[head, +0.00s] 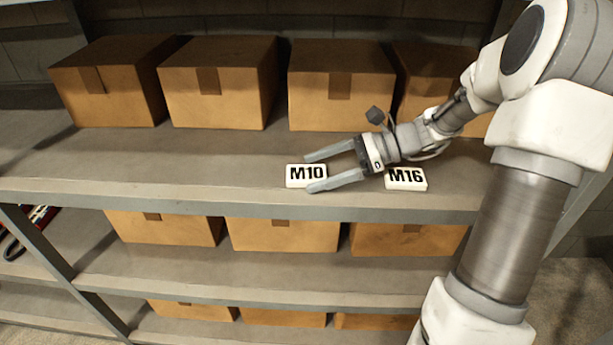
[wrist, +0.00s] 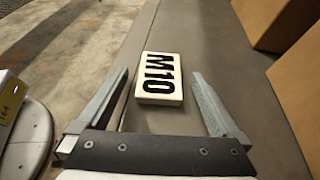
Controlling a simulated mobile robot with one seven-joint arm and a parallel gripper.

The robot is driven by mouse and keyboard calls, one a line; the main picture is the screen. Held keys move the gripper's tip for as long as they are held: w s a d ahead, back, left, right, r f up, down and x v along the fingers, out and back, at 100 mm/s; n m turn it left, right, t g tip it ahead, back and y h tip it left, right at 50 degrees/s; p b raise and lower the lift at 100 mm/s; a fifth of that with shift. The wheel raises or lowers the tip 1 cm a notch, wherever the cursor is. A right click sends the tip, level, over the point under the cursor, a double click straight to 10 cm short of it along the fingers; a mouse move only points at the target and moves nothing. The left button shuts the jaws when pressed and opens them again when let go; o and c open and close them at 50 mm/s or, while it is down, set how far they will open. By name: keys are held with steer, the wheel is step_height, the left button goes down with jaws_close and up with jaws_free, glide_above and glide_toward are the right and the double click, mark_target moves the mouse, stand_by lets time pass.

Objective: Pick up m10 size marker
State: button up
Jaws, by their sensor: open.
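The M10 size marker (head: 305,174) is a small white block with black lettering, lying on the upper shelf near its front edge. In the wrist view the M10 marker (wrist: 160,78) lies just ahead of my gripper, between the lines of the two fingers. My gripper (head: 312,172) is open and empty. In the head view its fingertips reach over or beside the marker; I cannot tell the height gap. In the wrist view the gripper's fingertips (wrist: 158,76) show on either side of the marker's near end, apart from it.
A similar M16 marker (head: 406,179) lies to the right, close under my wrist. Cardboard boxes (head: 340,90) stand in a row at the back of the shelf. The shelf's front edge (head: 200,200) is close to the markers. The shelf left of the M10 marker is clear.

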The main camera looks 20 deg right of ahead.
steer(key=c, duration=1.4)
